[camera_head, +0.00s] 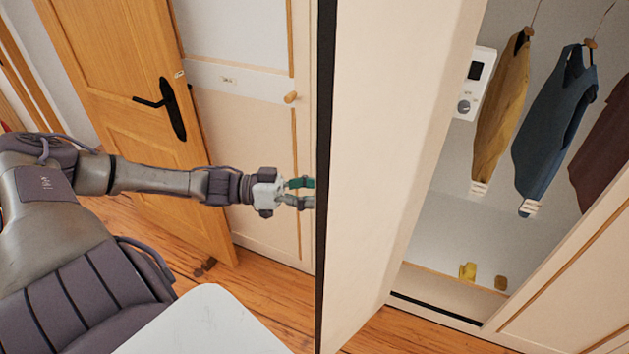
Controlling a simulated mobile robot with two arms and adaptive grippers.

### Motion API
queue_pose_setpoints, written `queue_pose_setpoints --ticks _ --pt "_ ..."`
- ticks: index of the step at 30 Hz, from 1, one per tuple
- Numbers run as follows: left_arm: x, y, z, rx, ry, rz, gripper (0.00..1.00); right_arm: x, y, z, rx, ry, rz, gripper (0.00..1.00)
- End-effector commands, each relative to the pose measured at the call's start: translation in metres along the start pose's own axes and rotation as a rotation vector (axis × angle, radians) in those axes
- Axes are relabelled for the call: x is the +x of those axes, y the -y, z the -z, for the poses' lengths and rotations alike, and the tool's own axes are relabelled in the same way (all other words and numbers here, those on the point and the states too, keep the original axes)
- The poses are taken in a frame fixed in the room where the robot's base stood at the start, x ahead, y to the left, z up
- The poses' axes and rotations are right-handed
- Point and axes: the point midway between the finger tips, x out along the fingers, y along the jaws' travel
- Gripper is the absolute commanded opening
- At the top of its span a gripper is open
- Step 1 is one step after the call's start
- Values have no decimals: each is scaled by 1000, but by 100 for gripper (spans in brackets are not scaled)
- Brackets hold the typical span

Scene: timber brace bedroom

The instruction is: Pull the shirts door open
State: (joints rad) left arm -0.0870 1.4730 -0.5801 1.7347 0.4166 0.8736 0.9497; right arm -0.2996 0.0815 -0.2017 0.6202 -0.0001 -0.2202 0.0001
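The shirts door (385,150) stands swung well out from the wardrobe, a tall cream panel with a black edge strip on its left. Behind it the compartment is exposed, with a yellow garment (502,100), a blue garment (555,125) and a dark red garment (608,145) hanging. My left gripper (302,192) is at the door's black edge, on the far left side of the panel. Its two fingers look parted, but their tips end at the edge, and whether they hold anything there is hidden. The door's handle is not visible. My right gripper is out of view.
Wooden floor (250,295) shows below.

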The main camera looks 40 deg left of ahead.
Motion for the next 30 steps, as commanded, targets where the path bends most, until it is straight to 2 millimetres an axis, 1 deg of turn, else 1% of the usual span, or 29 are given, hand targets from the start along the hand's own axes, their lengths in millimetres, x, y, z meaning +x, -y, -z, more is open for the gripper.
queue_pose_setpoints --ticks 1,4,8,15,18,21,25,30 --pt "0 3 3 2 -5 7 52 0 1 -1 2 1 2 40" --pt "-3 3 2 1 -2 8 52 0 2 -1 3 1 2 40" --pt "-20 2 1 1 4 7 52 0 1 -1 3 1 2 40" --pt "-72 0 0 3 5 5 52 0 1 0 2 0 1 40" --pt "-91 -1 0 3 2 3 52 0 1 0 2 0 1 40" --pt "-107 -2 0 4 0 2 52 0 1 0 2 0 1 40" --pt "-119 -2 0 4 -2 1 52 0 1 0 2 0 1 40" --pt "-124 -3 1 4 -4 0 52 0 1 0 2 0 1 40"
